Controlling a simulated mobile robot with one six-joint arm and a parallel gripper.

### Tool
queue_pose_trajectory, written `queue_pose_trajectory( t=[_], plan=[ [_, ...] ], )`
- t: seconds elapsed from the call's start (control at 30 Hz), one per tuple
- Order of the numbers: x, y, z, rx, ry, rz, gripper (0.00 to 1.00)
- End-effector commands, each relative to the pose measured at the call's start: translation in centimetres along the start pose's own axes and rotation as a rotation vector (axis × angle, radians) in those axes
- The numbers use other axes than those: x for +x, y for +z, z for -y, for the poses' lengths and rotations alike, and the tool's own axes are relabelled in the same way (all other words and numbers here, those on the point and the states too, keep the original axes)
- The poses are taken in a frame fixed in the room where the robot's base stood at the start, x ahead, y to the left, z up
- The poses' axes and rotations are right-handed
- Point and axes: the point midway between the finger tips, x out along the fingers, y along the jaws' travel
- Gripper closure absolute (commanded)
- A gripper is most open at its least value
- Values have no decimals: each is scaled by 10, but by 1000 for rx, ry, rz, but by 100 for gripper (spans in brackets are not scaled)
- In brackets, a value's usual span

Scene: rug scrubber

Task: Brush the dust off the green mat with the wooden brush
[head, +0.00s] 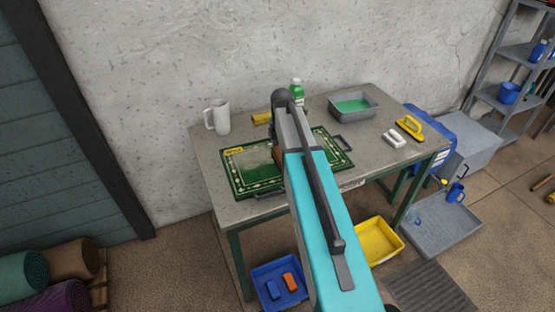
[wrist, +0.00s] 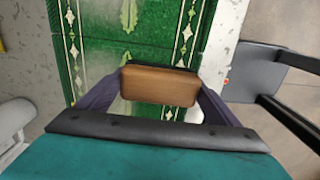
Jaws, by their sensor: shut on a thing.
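The green mat (head: 240,173), with a pale patterned border, lies flat on the grey table. Its surface also shows in the wrist view (wrist: 92,65), with a greyish dusty patch on it near the brush. The wooden brush (wrist: 160,84) is a brown block held between the fingers of my gripper (wrist: 152,90), which is shut on it. In the head view my arm hides most of the gripper, and only a bit of the brown brush (head: 278,154) shows over the mat. I cannot tell whether the bristles touch the mat.
On the table (head: 225,208) stand a white jug (head: 218,117), a green bottle (head: 296,92), a grey basin of green liquid (head: 353,105), a yellow-handled brush (head: 409,128) and a white block (head: 393,139). A blue bin (head: 262,280) and a yellow bin (head: 378,242) sit below.

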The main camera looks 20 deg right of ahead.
Motion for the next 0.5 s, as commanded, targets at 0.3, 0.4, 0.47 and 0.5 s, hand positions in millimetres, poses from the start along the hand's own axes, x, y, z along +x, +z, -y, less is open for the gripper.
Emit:
queue_pose_trajectory(
  t=[0.3, 0.4, 0.47, 0.5],
  plan=[
    [0, 0, 0, 1, 0, 0, 43],
    [0, -3, 0, 10, 0, 0, 43],
    [0, -6, 0, 24, 0, 0, 43],
    [0, -8, 1, 36, 1, 0, 43]
  ],
)
